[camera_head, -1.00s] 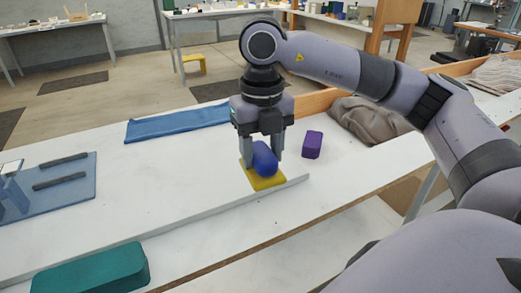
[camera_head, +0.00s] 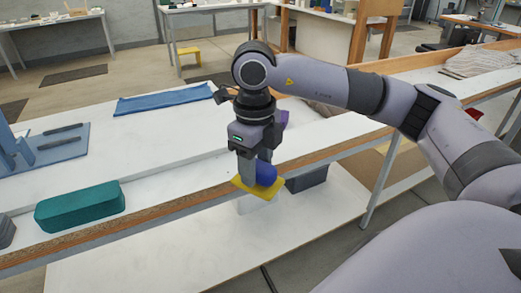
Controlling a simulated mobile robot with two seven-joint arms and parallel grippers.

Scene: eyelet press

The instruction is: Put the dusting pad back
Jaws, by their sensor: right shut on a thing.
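My right gripper (camera_head: 254,170) is shut on the blue knob (camera_head: 267,174) of the dusting pad, which has a flat yellow base (camera_head: 244,188). The pad hangs in the gripper, slightly tilted, in front of the bench's front edge (camera_head: 160,210) and over the lower shelf (camera_head: 190,250). Part of the knob is hidden behind the fingers. My left gripper is not in view.
A white block (camera_head: 255,206) and a dark grey box (camera_head: 308,178) show below and behind the pad. On the bench are a teal case (camera_head: 80,206), a blue fixture (camera_head: 60,150), a blue cloth (camera_head: 165,98) and a purple block (camera_head: 284,116), partly hidden by my gripper.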

